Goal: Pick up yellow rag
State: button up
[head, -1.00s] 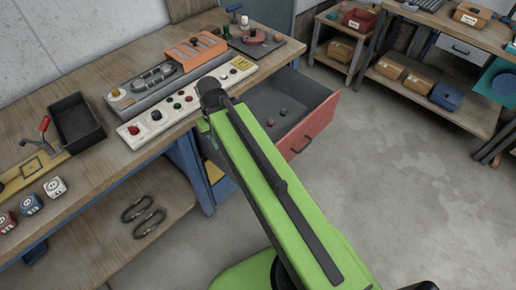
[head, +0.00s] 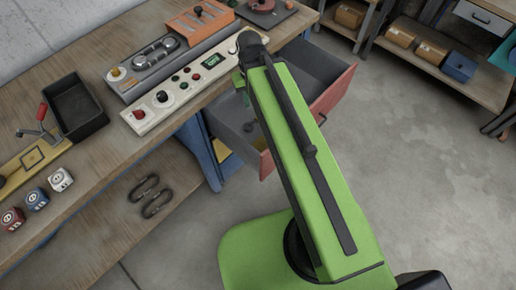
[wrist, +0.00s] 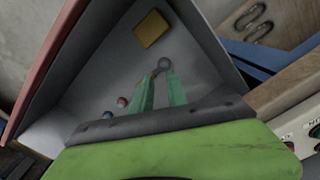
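A yellow square piece (wrist: 151,28), which looks like the rag, lies flat on the floor of the open drawer in the wrist view. My gripper (wrist: 158,76) shows two green fingers, apart, pointing into the drawer. The yellow piece lies beyond the fingertips and does not touch them. A small grey round item (wrist: 164,64) shows at the fingertips; I cannot tell whether they touch it. In the head view my arm reaches over the drawer and largely hides the gripper.
The drawer (head: 318,100) has a red front and grey walls around the gripper. The workbench (head: 110,170) carries a control panel (head: 190,85) and a black tray (head: 75,107). Open floor lies right.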

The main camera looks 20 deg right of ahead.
aim_at(260, 144)
jog(key=z, duration=1.6)
jog(key=k, duration=0.85)
jog(key=u, duration=1)
jog(key=i, duration=1)
jog(key=u, duration=0.1)
